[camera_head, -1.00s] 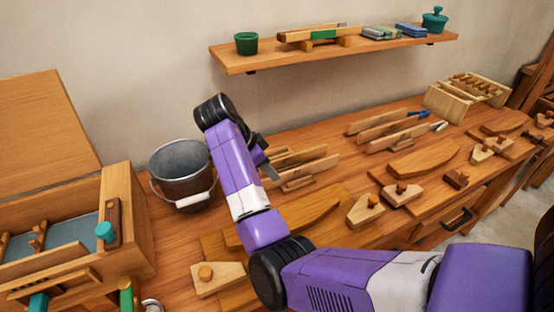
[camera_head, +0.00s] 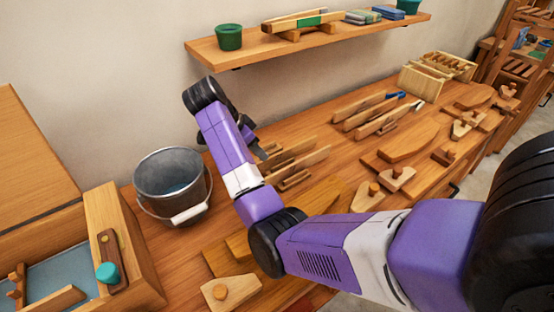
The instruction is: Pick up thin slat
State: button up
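Thin wooden slats (camera_head: 302,164) stand on edge in a small rack on the workbench, just right of my forearm. A second group of long slats (camera_head: 384,122) stands farther right along the bench. I cannot tell which one is the task's thin slat. My gripper (camera_head: 258,150) is at the end of the purple arm, pointing down beside the left end of the nearer slats. The arm partly hides it. I see no slat held in it, but its fingers are too small and covered to show their opening.
A metal bucket (camera_head: 170,190) stands left of my arm. A wall shelf (camera_head: 345,36) with a green cup (camera_head: 229,38) overhangs the back. An open wooden box (camera_head: 118,235) is at left. Wooden blocks and a slatted crate (camera_head: 420,85) occupy the bench's right side.

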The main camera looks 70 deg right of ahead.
aim_at(277, 154)
jog(key=s+d, duration=0.2)
jog(key=d, duration=0.1)
jog(key=shift+s+d+p, duration=0.15)
jog(key=shift+d+p, duration=0.1)
jog(key=shift+p, duration=0.1)
jog(key=x, duration=0.4)
jog(key=shift+d+f+p, duration=0.15)
jog(key=shift+f+p, duration=0.05)
jog(key=shift+p, duration=0.2)
jog(key=shift+s+d+f, duration=0.1)
jog(key=shift+f, duration=0.15)
jog(key=shift+f, duration=0.2)
grip_shut()
